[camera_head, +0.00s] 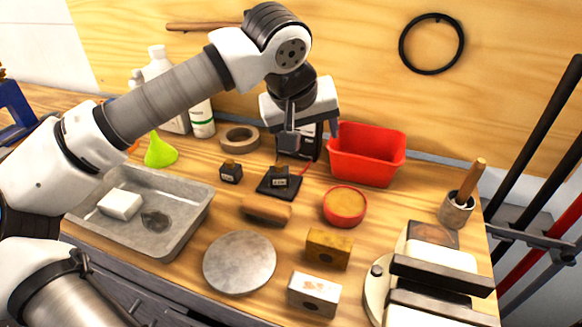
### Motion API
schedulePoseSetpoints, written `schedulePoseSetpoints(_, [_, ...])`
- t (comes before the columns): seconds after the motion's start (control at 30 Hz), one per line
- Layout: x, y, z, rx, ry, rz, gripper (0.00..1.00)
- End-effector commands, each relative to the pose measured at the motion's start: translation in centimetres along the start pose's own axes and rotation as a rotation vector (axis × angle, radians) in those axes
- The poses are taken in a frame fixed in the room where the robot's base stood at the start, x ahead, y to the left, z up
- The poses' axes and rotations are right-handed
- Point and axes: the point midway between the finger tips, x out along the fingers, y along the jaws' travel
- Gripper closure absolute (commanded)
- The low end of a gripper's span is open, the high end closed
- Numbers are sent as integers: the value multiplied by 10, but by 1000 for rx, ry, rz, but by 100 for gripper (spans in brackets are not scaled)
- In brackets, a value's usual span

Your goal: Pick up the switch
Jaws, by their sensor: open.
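Two small dark blocks with pale labels could be the switch. One block (231,172) stands bare on the bench, and the other (279,179) sits on a flat black square (267,189). I cannot tell for sure which is the switch. My gripper (311,137) is open and points down, above and slightly right of the second block. It touches neither block. A dark upright box (310,148) shows partly hidden behind my fingers.
A red bin (367,155) stands close right of my gripper. A tape roll (240,138), brown brush-like block (266,210), red round tin (344,206) and grey disc (239,262) surround the blocks. A metal tray (185,225) lies left, a vise (440,278) right.

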Motion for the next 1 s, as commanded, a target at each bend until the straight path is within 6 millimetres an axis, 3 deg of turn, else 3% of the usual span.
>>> schedulePoseSetpoints(0.03, [6,-21,-6,29,5,-95,33])
schedulePoseSetpoints(0.1, [11,-42,-11,64,5,-187,33])
schedulePoseSetpoints(0.2, [15,-58,-14,89,1,-254,33])
schedulePoseSetpoints(0.33, [30,-65,-15,96,-4,-266,33])
schedulePoseSetpoints(0.6, [80,-77,-15,94,-4,-260,33])
schedulePoseSetpoints(1.0, [116,-91,-15,93,-4,-257,33])
